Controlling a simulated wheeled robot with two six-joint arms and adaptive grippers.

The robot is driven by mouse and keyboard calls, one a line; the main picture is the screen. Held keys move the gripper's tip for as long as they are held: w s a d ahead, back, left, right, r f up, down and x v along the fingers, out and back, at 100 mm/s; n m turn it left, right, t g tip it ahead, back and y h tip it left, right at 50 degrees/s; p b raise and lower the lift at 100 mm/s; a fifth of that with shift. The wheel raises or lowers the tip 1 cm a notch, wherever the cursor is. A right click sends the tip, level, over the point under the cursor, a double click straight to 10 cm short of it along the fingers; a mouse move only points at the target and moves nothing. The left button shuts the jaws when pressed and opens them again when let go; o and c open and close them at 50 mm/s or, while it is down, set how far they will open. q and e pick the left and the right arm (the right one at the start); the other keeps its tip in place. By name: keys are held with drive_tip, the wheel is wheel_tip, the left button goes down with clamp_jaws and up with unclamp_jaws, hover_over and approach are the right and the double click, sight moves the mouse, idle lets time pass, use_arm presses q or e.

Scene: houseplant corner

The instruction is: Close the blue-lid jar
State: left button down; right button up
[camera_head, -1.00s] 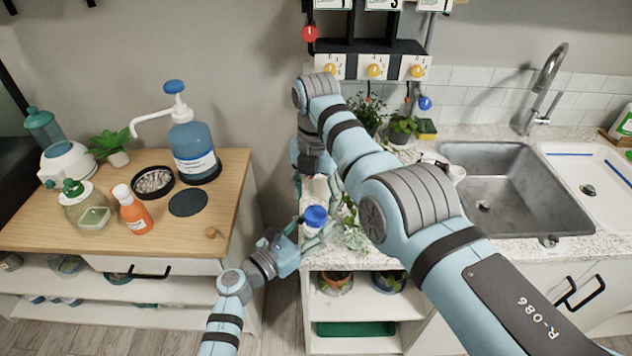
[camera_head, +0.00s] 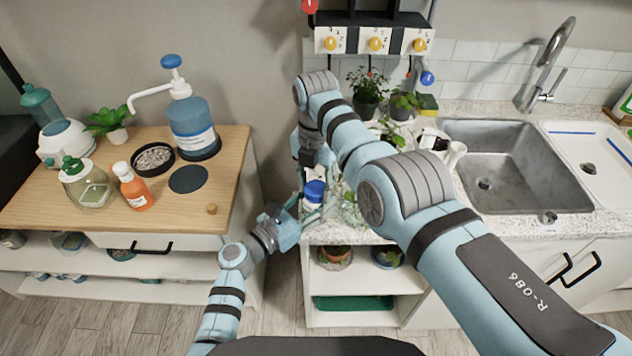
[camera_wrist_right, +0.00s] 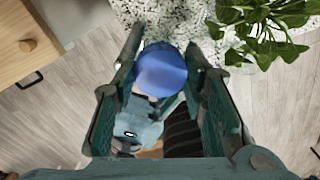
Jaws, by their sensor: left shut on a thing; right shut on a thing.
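The jar with the blue lid stands near the left end of the speckled counter in the head view. Its blue lid (camera_head: 314,192) is at the top, with a pale jar body (camera_head: 312,206) just below. My left gripper (camera_head: 298,220) comes in from the left and is shut on the jar body. My right gripper (camera_head: 313,176) points down from above and is shut on the blue lid. In the right wrist view the lid (camera_wrist_right: 162,72) sits between the two fingers, and it hides the jar. Whether the lid is fully seated cannot be told.
Potted plants (camera_head: 367,90) stand behind my right arm, and leaves (camera_wrist_right: 262,30) show close to the right finger. The sink (camera_head: 515,165) is to the right. The wooden table (camera_head: 60,220) with a pump bottle (camera_head: 194,128) is left, across a gap.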

drive_tip(key=m, duration=1.2)
drive_tip(key=shift+f, duration=0.1)
drive_tip(key=m, duration=0.4)
drive_tip(key=shift+d+m, duration=0.1)
drive_tip(key=shift+m, duration=0.2)
drive_tip(key=m, duration=0.9)
drive_tip(key=shift+m, duration=0.3)
drive_tip(key=m, duration=0.4)
drive_tip(key=shift+m, duration=0.3)
drive_tip(key=m, duration=0.8)
drive_tip(key=shift+m, duration=0.4)
drive_tip(key=m, duration=0.4)
drive_tip(key=o, duration=1.3)
